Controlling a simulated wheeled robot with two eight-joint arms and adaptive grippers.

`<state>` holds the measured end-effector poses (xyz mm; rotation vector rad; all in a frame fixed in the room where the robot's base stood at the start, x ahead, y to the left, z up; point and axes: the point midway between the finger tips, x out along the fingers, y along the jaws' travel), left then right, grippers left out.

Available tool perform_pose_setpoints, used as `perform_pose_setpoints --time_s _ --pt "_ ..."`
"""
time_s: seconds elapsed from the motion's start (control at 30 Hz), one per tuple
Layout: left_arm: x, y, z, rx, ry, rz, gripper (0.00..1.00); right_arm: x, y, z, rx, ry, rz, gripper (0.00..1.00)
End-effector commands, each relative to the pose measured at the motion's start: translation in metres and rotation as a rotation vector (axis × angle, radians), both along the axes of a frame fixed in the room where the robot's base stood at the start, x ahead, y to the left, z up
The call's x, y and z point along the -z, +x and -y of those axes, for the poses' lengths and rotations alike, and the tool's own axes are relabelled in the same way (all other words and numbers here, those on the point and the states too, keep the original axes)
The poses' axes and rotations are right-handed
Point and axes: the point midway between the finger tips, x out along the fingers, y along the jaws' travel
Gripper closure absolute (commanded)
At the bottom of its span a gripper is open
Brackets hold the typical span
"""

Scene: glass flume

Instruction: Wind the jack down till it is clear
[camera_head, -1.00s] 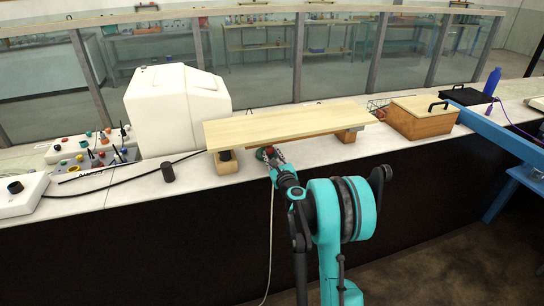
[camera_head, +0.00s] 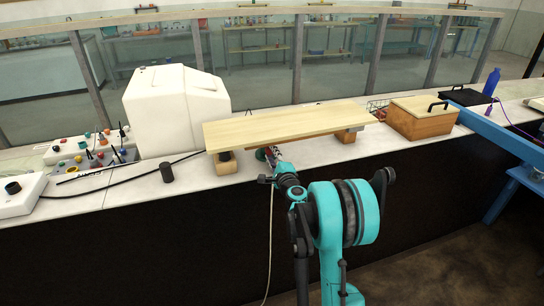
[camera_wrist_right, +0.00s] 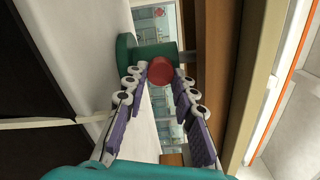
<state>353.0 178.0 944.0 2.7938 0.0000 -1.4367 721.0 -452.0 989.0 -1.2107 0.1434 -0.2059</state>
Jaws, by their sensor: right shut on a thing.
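A pale wooden board (camera_head: 285,123) lies across wooden blocks on the bench, with one block (camera_head: 226,163) at its left end. The jack (camera_head: 261,154) shows as a small green and red part at the board's front edge; the rest is hidden under the board and behind my gripper. In the right wrist view the jack has a green round body (camera_wrist_right: 126,54) and a red knob (camera_wrist_right: 161,70). My right gripper (camera_head: 271,156) is at the jack, its two fingers shut on the red knob. Whether the jack touches the board cannot be told. My left gripper is not in view.
A white box-shaped housing (camera_head: 177,108) stands behind left. A small black cylinder (camera_head: 167,172) stands on the bench left of the board. A wooden box with a black handle (camera_head: 420,117) stands to the right. A pale cord (camera_head: 270,235) hangs down the bench front.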

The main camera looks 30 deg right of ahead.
Motion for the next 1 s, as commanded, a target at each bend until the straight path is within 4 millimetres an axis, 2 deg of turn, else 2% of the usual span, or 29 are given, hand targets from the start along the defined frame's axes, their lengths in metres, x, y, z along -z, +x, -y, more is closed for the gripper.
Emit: perform_pose_setpoints --time_s 1.0 --pt "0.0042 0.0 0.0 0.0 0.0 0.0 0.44 -0.002 -0.0002 -0.0014 -0.002 -0.911 -0.218 1.0"
